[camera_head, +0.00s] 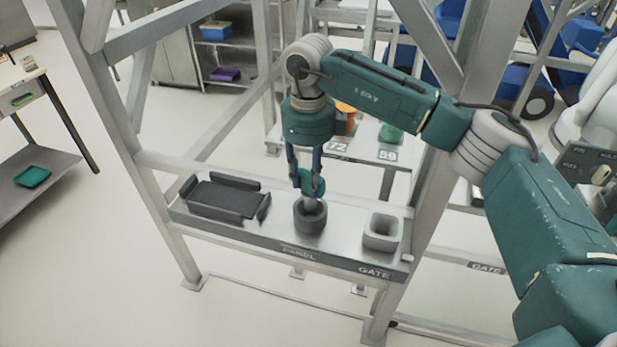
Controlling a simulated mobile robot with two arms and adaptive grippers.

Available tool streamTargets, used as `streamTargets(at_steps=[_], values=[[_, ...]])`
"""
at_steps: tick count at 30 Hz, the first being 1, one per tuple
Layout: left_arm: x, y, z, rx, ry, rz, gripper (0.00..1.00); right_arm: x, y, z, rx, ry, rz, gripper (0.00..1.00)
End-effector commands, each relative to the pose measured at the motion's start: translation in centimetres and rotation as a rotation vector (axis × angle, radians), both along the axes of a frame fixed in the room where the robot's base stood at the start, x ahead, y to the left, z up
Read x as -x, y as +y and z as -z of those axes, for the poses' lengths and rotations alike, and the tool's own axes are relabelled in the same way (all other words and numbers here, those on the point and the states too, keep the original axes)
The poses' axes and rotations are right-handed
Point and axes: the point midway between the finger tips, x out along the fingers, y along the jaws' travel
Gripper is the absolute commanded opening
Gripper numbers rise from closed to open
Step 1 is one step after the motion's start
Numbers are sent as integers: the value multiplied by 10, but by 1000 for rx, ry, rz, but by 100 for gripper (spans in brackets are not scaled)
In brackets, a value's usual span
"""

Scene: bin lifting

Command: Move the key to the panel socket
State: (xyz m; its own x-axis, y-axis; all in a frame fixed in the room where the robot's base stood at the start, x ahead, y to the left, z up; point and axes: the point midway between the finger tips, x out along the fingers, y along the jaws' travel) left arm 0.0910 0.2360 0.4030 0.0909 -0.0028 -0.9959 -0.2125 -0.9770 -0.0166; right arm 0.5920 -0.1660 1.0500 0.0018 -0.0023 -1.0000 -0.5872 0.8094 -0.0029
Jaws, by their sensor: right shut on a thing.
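My right gripper (308,186) points down over the middle of the metal shelf, shut on the key (313,205). The panel socket (309,222) is a dark round holder above the "PANEL" label. The key's lower end is at the socket's opening and appears to reach inside; how deep, I cannot tell. My left gripper is not in view.
A light square socket (381,235) stands to the right above the "GATE" label. A black tray (225,199) lies at the shelf's left. Metal frame posts (423,185) stand around the shelf. A rear table (372,151) carries a green item and an orange one.

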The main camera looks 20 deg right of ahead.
Motion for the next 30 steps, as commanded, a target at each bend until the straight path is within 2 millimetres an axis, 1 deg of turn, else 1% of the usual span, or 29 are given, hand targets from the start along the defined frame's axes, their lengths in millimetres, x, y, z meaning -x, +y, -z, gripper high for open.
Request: streamTargets(at_steps=[7,23,30], values=[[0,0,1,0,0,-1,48,0,0,0,-1,-1,0,0],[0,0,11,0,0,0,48,0,0,14,0,-1,0,0],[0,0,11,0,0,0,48,0,0,15,0,-1,0,0]])
